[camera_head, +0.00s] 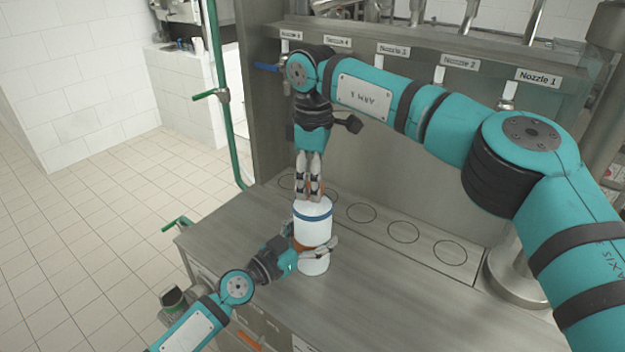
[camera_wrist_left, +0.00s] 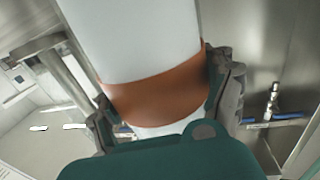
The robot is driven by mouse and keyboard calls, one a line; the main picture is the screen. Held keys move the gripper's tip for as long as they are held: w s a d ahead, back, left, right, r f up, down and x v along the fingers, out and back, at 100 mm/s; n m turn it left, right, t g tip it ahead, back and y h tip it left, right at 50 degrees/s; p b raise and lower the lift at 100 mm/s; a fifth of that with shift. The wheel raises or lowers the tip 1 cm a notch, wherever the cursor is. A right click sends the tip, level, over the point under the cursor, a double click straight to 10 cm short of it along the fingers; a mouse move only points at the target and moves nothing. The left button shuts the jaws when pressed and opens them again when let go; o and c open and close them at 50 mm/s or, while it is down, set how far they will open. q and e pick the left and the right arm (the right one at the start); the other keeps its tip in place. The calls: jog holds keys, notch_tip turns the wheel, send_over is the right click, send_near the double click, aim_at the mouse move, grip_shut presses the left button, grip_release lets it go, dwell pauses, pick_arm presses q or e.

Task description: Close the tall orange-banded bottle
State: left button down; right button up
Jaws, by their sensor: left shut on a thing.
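The tall white bottle (camera_head: 314,233) stands upright on the counter, with an orange band around its middle and a blue ring near its top. The orange band (camera_wrist_left: 160,92) fills the middle of the left wrist view. My left gripper (camera_head: 312,251) comes in low from the left, its fingers on both sides of the bottle at the band, shut on it. My right gripper (camera_head: 309,194) points down directly over the bottle top, fingertips at or just above it. A small orange part (camera_head: 317,187) shows at its fingers. I cannot tell whether they grip it.
The grey counter (camera_head: 375,300) is clear to the right of the bottle. Behind it is a strip with marked circles (camera_head: 403,232). Labelled nozzles (camera_head: 507,96) line the panel above. My right arm spans the upper right.

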jog(key=shift+o, duration=0.8)
notch_tip(320, 180, up, 12)
pick_arm(q)
grip_release()
jog(key=shift+a, duration=0.1)
jog(key=v, duration=1)
jog(key=shift+s+a, duration=0.1)
jog(key=shift+s, duration=0.1)
jog(key=shift+v, duration=0.75)
